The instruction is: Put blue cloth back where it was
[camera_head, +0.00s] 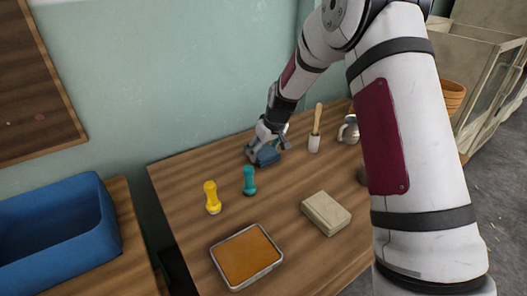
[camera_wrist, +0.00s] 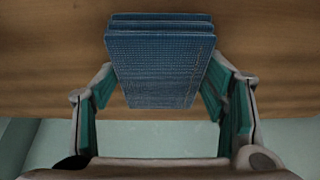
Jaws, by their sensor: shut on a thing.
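The blue cloth (camera_head: 265,156) is a dark blue folded stack near the back edge of the wooden table, by the wall. My gripper (camera_head: 266,147) is above it, reaching down from the upper right. In the wrist view the folded cloth (camera_wrist: 160,62) sits between the two teal-padded fingers of my gripper (camera_wrist: 160,100), which is shut on it. The layered folds face the top of that view. Whether the cloth touches the table is hard to tell.
A teal shaker-like object (camera_head: 249,181) and a yellow one (camera_head: 212,198) stand in front. An orange-filled tray (camera_head: 246,257), a beige block (camera_head: 326,213), a white holder with a wooden handle (camera_head: 314,141) and a silver pot (camera_head: 349,130) share the table (camera_head: 185,170). A blue bin (camera_head: 60,235) is left.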

